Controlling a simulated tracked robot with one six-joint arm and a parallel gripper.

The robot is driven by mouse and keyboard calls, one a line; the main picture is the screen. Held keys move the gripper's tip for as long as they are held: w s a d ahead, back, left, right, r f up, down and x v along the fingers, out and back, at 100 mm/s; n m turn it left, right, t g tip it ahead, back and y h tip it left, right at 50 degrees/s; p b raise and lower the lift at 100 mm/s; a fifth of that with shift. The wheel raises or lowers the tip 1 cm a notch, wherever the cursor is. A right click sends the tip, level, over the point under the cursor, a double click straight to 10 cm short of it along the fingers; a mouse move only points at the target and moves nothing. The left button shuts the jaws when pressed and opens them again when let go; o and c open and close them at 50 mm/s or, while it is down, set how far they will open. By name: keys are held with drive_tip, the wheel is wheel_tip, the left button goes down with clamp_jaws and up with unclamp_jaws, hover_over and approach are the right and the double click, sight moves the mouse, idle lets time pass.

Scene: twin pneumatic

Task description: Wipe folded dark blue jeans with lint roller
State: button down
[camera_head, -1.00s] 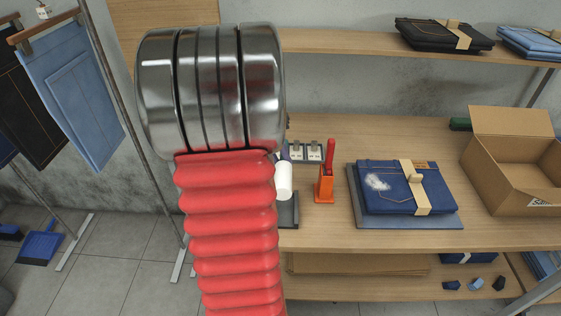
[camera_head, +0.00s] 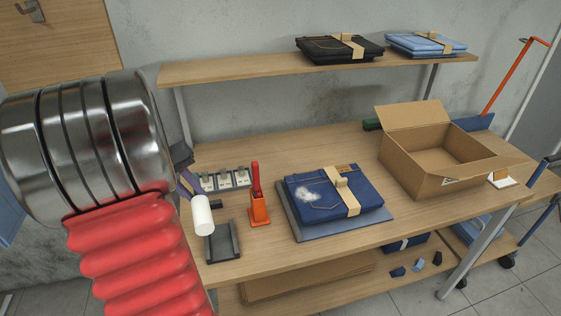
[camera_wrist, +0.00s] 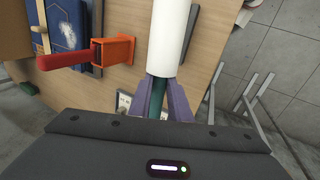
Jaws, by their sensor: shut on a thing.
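The folded dark blue jeans (camera_head: 322,204) lie on a grey-blue mat (camera_head: 373,217) on the workbench, with a tan paper band around them and a whitish lint patch on the left part. They also show in the wrist view (camera_wrist: 64,30) at the upper left. The lint roller (camera_head: 202,216) has a white cylinder, held over the bench's left end. In the wrist view the roller (camera_wrist: 170,35) points away from my gripper (camera_wrist: 162,100), whose purple-grey fingers are shut on its handle. The roller is apart from the jeans, to their left.
An orange holder (camera_head: 260,208) with a red-handled tool stands between the roller and the jeans. A dark tray (camera_head: 222,243) lies below the roller. An open cardboard box (camera_head: 410,172) stands right of the jeans. A shelf (camera_head: 240,71) with folded jeans runs behind.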

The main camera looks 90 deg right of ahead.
drive_tip(key=w+a+f+n+t+h, duration=0.1)
drive_tip(key=w+a+n, duration=0.3)
drive_tip(key=w, duration=0.6)
drive_tip(key=w+a+f+n+h, duration=0.1)
drive_tip(key=w+a+f, duration=0.1)
drive_tip(key=w+a, duration=0.65)
drive_tip(key=w+a+f+n+t, duration=0.1)
drive_tip(key=w+a+n, duration=0.25)
drive_tip(key=w, duration=0.75)
drive_tip(key=w+a+f+n, duration=0.1)
drive_tip(key=w+a, duration=0.3)
drive_tip(key=a, duration=0.6)
drive_tip(key=w+a+f+n+t, duration=0.1)
drive_tip(key=w+a+f+n, duration=0.1)
drive_tip(key=a, duration=0.8)
drive_tip(key=w+a+f+n+t+h, duration=0.1)
drive_tip(key=w+a+n, duration=0.2)
drive_tip(key=w+a, duration=0.4)
drive_tip(key=a, duration=0.3)
drive_tip(key=shift+a+f, duration=0.35)
drive_tip(key=shift+a, duration=0.05)
drive_tip(key=shift+s, duration=0.1)
